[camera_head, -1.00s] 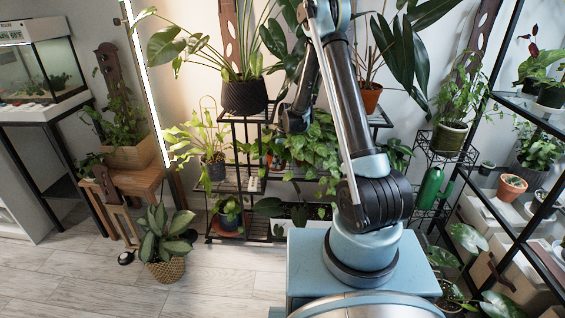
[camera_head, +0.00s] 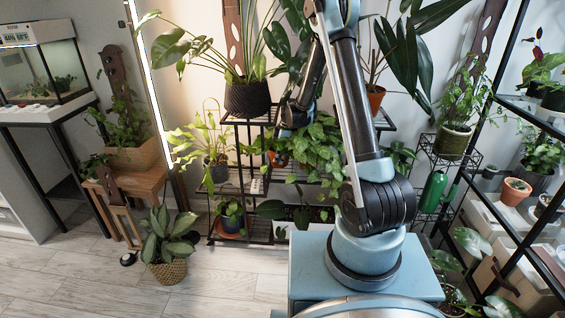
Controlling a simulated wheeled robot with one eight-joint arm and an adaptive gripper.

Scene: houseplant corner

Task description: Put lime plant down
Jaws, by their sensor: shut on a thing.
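My arm reaches forward to the black plant stand. My gripper (camera_head: 283,146) is at the stand's middle level, small and partly hidden by leaves. It is shut on the plant I take to be the lime plant (camera_head: 318,148), a bushy plant with bright green leaves. A bit of orange, perhaps its pot, shows beside the fingers. The plant's underside is hidden, so I cannot tell whether it touches the shelf.
A yellow-green plant (camera_head: 210,145) in a grey pot stands left on the same level. A large plant in a black pot (camera_head: 248,99) stands above. A basket plant (camera_head: 168,245) stands on the floor. Open floor lies at the front left.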

